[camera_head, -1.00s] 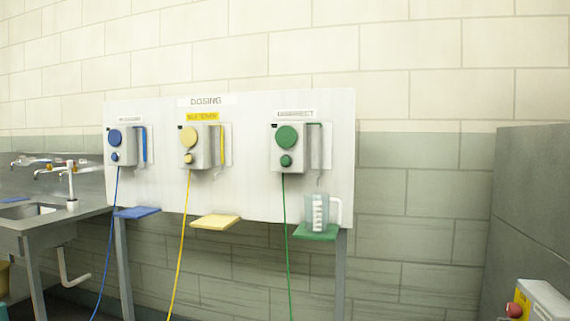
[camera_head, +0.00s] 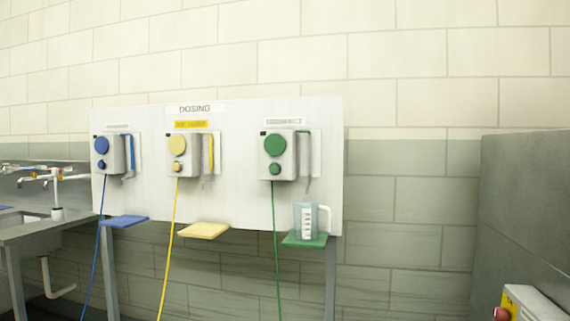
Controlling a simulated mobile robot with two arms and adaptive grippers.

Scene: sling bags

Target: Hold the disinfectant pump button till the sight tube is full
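The disinfect pump is the green-marked unit (camera_head: 285,155) at the right of the white dosing board (camera_head: 235,205). It has a large green disc (camera_head: 275,145) and a smaller green button (camera_head: 275,169) below it. A sight tube (camera_head: 310,155) stands at its right side; I cannot make out its fill level. A clear jug (camera_head: 306,220) with a white handle stands on the green shelf (camera_head: 305,241) under the pump's spout. Neither of my grippers is in view.
Yellow (camera_head: 183,155) and blue (camera_head: 107,154) pumps sit left on the board, above yellow (camera_head: 204,231) and blue (camera_head: 125,222) shelves. Coloured hoses hang below. A steel sink (camera_head: 40,228) is at far left. A grey partition (camera_head: 525,220) and a yellow-and-grey box (camera_head: 530,304) are at right.

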